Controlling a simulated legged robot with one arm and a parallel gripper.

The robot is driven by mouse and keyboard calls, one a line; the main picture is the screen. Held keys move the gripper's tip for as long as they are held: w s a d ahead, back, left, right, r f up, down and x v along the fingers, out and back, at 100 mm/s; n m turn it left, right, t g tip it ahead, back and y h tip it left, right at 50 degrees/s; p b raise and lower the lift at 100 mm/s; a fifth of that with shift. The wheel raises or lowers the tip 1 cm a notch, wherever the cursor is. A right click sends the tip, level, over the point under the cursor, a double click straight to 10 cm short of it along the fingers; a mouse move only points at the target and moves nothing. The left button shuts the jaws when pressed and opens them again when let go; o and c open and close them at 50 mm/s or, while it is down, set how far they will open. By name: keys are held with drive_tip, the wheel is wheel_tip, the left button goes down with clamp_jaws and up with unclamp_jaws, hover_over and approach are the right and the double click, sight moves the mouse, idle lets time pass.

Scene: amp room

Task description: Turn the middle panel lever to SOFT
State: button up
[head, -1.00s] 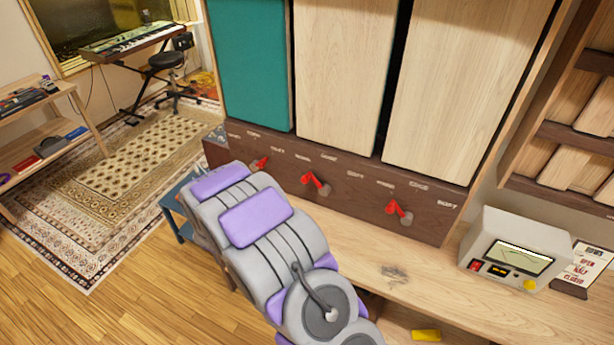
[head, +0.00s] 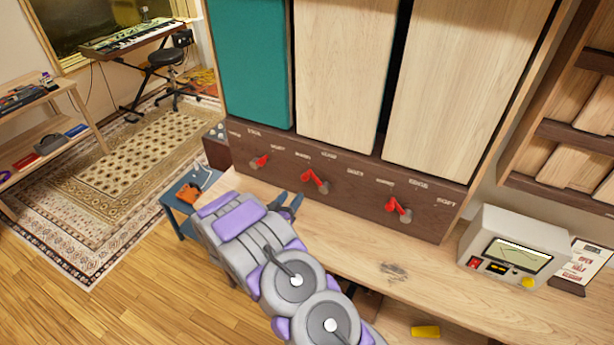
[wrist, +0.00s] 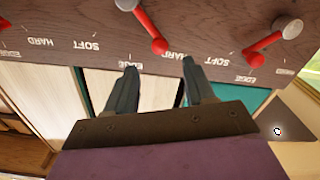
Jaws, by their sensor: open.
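The middle panel lever (head: 315,181) is red with a grey pivot on the dark brown strip below the panels. Its handle slants up and left, toward the HARD side of its labels; its SOFT label (head: 355,172) is to the right. The wrist view, upside down, shows this lever (wrist: 149,32) and its SOFT label (wrist: 82,45). My gripper (head: 291,203) is open and empty, below and left of the middle lever, apart from it. In the wrist view its two fingers (wrist: 160,80) are spread and point toward the strip.
Red levers stand on either side, the left one (head: 262,161) and the right one (head: 398,208). A meter box (head: 515,250) and a card (head: 585,265) stand on the wooden desk (head: 350,235) at right. A blue side table (head: 180,205) is at left. The desk below the strip is mostly clear.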

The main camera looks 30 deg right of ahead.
sight(308, 175)
drive_tip(key=b+x, duration=0.1)
drive_tip(key=x, duration=1.2)
drive_tip(key=shift+b, duration=0.35)
drive_tip(key=shift+s+a, duration=0.1)
clamp_jaws()
